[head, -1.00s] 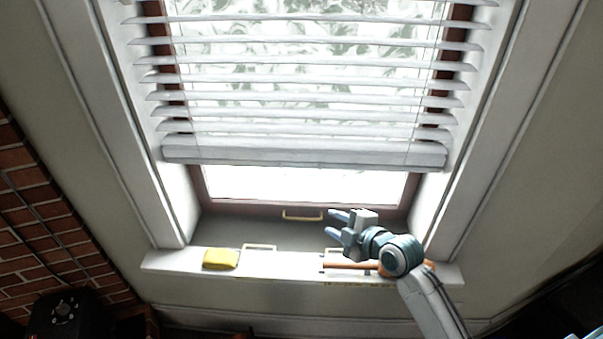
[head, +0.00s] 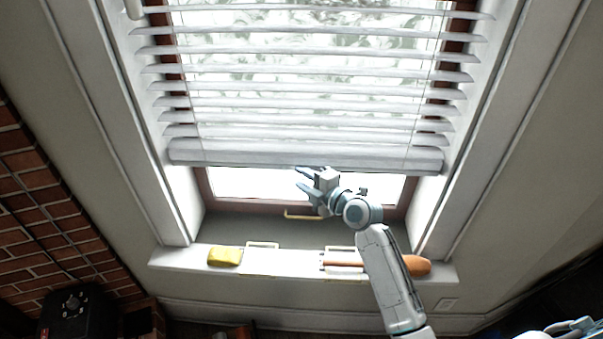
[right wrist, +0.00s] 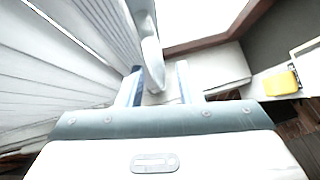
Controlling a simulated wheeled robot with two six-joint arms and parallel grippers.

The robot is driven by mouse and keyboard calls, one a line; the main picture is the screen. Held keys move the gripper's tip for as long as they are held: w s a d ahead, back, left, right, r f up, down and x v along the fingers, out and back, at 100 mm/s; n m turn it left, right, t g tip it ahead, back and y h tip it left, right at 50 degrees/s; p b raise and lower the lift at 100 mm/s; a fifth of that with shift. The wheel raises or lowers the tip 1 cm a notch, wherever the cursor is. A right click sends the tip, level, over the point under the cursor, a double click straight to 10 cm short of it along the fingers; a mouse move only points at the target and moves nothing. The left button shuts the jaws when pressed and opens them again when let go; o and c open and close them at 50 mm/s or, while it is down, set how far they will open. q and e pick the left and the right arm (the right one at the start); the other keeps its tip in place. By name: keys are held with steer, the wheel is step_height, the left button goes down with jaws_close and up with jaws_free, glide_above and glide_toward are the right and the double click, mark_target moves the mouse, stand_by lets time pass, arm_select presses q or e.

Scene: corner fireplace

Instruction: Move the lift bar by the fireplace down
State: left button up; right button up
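The lift bar, which I take to be the thick white bottom rail of the window blind (head: 240,154), hangs level above the sill with bare glass below it. My right gripper (head: 300,177) is open, with its fingers pointing left at the rail's lower edge, right of the rail's middle. In the right wrist view a white bar, seemingly the rail (right wrist: 152,55), comes down between the two parted fingers (right wrist: 158,84). A gap shows beside the bar; contact cannot be told. My left gripper is not in view.
A yellow block (head: 225,256) and an orange-brown tool (head: 412,265) lie on the white sill (head: 285,262). A brass-coloured handle (head: 303,215) is on the window's lower frame. Brick (head: 40,210) and a dark device (head: 72,312) are at the left.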

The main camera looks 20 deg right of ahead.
steer(key=shift+w+a, duration=0.2)
steer(key=shift+w, duration=0.15)
steer(key=shift+c, duration=0.2)
steer(key=shift+f, duration=0.1)
jaws_close()
